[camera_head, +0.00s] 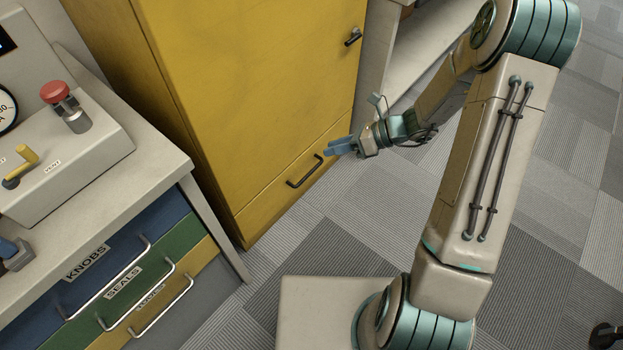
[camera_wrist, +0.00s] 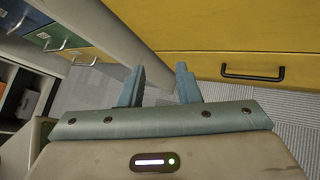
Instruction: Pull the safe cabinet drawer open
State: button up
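The yellow safe cabinet (camera_head: 250,90) stands upright, with a tall door above and a low drawer (camera_head: 270,205) at its foot. The drawer looks shut, flush with the cabinet front. Its black bar handle (camera_head: 305,171) runs across the drawer front; it also shows at the right in the wrist view (camera_wrist: 253,73). My gripper (camera_head: 338,147) is in front of the cabinet, up and to the right of the handle in the head view and apart from it. In the wrist view my gripper (camera_wrist: 158,85) has its two blue fingers spread, with nothing between them.
A workbench (camera_head: 100,205) at the left carries a control box with a red knob (camera_head: 54,92). Its labelled drawers (camera_head: 110,270) have protruding bar handles. The cabinet door has a black handle (camera_head: 353,37). A pale shelf unit (camera_head: 425,50) stands right of the cabinet.

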jog(key=w+d+f+m+t+y+b, duration=0.1)
jog(key=w+f+m+t+b, duration=0.2)
jog(key=f, duration=0.5)
jog(key=w+f+m+t+y+b, duration=0.1)
jog(key=w+f+m+b, duration=0.1)
jog(key=f+m, duration=0.45)
jog(key=m+t+h+b, duration=0.2)
jog(key=m+t+b, duration=0.35)
jog(key=m, duration=0.45)
send_near(312, 170)
jog(key=shift+f+b+x, duration=0.15)
jog(key=shift+b+x, duration=1.15)
jog(key=shift+x, duration=1.25)
jog(key=shift+f+b+x, duration=0.2)
jog(key=shift+b+x, duration=1.05)
jog(key=shift+x, duration=1.3)
jog(key=shift+s, duration=0.1)
grip_shut()
